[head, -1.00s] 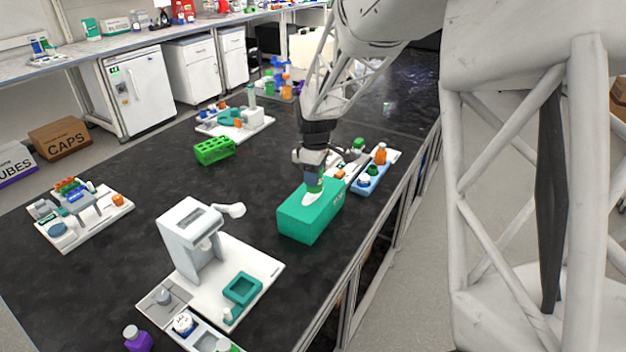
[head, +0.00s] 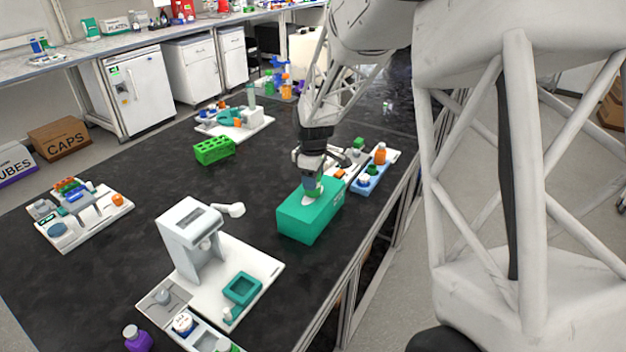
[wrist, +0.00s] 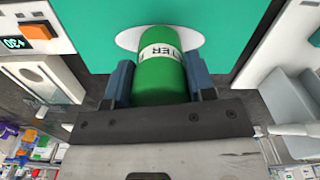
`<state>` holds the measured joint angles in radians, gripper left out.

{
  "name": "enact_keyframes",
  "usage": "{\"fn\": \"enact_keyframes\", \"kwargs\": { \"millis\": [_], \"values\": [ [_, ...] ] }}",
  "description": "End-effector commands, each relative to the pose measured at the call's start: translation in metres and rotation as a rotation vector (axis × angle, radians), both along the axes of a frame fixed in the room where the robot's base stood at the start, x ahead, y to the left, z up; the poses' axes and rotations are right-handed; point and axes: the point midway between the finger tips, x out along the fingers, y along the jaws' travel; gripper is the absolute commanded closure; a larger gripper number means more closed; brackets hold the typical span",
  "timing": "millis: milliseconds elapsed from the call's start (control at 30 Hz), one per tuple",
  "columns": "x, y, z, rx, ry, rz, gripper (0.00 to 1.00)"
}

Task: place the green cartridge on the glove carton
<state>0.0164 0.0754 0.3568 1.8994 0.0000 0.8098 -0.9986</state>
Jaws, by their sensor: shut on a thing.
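The green cartridge (wrist: 160,75), a green cylinder with a white lettered band, is between the two blue-grey fingers of my gripper (wrist: 160,88) in the wrist view. My gripper is shut on it. The teal glove carton (head: 305,222) stands on the black bench in the head view, with a white oval (wrist: 158,38) on its top. My gripper (head: 312,188) is right over the carton's top in the head view. The cartridge's far end overlaps the oval in the wrist view. I cannot tell whether it touches the carton.
A blue tray with bottles (head: 366,187) stands close behind the carton at right. A white stand with a grey device (head: 195,240) is at front left. A green rack (head: 214,151) stands further back. Bare bench lies left of the carton.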

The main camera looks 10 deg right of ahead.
Motion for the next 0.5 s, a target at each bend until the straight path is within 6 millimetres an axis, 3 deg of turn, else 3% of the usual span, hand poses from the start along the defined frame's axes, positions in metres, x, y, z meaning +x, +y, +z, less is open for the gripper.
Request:
{"fn": "enact_keyframes", "kwargs": {
  "millis": [500],
  "values": [
    [0.0000,0.0000,-0.0081,0.000,0.000,0.000,0.76]
  ]
}}
